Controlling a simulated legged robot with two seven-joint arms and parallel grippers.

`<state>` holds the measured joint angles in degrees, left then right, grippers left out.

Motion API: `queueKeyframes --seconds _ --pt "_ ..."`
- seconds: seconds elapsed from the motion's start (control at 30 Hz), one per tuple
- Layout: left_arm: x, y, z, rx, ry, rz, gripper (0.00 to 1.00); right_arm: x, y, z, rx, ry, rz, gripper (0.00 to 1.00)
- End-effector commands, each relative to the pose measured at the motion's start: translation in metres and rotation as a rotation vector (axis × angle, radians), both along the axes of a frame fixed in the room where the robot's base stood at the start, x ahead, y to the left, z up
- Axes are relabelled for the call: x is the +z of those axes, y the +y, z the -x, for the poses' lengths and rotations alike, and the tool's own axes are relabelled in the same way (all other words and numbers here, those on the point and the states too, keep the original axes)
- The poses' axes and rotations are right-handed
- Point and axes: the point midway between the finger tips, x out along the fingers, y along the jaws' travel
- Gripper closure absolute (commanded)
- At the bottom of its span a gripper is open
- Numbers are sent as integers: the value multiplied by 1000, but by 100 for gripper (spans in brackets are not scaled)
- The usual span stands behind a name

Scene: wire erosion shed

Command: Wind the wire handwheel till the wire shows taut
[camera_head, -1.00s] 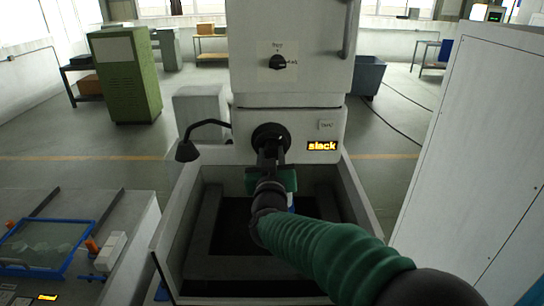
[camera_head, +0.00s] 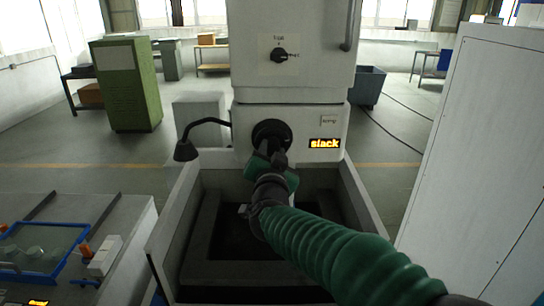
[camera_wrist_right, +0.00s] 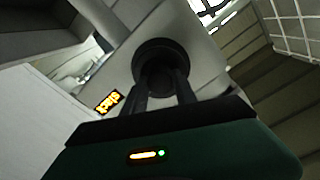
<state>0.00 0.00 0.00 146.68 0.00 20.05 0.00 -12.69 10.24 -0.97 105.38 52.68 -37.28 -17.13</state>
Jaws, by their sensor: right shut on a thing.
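The wire handwheel (camera_head: 271,133) is a dark round wheel on the front of the pale machine head (camera_head: 290,55). It also shows in the right wrist view (camera_wrist_right: 160,58). The lit display (camera_head: 324,143) to its right reads "slack"; it shows tilted in the right wrist view (camera_wrist_right: 109,101). My right gripper (camera_head: 275,152) is at the handwheel, its fingers shut on it. The gripper hides the lower part of the wheel, and the exact grip is dark. The wire itself is not visible. My left gripper is not in view.
An open grey tank (camera_head: 362,200) lies below the machine head. A black lamp on a bent arm (camera_head: 185,150) stands left of the wheel. A bench with a blue frame (camera_head: 82,243) is at left, and a tall pale cabinet (camera_head: 480,150) is at right.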

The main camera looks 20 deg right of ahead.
Motion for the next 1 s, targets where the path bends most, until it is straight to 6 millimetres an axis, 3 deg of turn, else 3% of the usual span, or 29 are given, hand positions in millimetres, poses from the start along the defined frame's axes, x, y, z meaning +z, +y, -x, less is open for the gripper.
queueKeyframes --seconds 0.57,0.6,0.7,0.77,1.0 --pt "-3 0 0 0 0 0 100 -4 1 0 3 -4 -45 100" --pt "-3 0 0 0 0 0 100 -4 1 0 3 -4 -45 65" --pt "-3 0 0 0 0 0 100 -4 1 0 3 -5 -44 52" --pt "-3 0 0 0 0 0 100 -3 1 0 2 -6 -43 45" --pt "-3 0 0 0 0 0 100 -1 1 1 1 -10 -43 45"
